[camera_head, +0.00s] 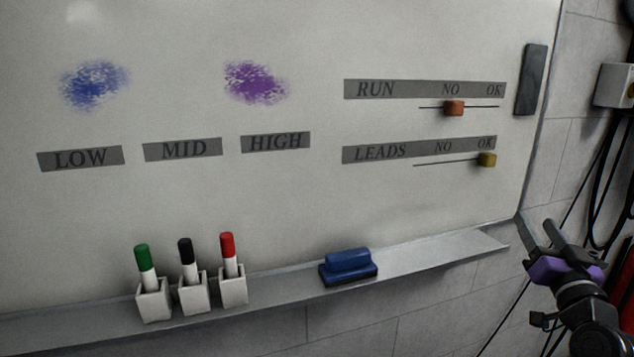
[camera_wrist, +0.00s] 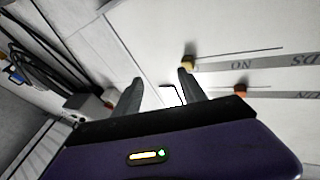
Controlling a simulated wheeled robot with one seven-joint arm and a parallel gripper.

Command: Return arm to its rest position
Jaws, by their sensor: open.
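My gripper (camera_head: 541,236) is at the lower right of the head view, off the right end of the whiteboard's tray. Its two dark fingers are apart with nothing between them. In the wrist view my gripper (camera_wrist: 158,90) points toward the board's edge and the wall. The whiteboard (camera_head: 200,30) carries a RUN slider with an orange knob (camera_head: 453,108) under NO. The LEADS slider's yellow knob (camera_head: 487,160) is under OK. Both the yellow knob (camera_wrist: 189,63) and the orange knob (camera_wrist: 240,89) also show in the wrist view, clear of the fingers.
A tray (camera_head: 430,257) runs below the board, with a blue eraser (camera_head: 348,267) and green, black and red markers in white holders (camera_head: 193,293). A dark bar (camera_head: 530,80) is at the board's right edge. A grey box (camera_head: 615,86) and black cables are on the right wall.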

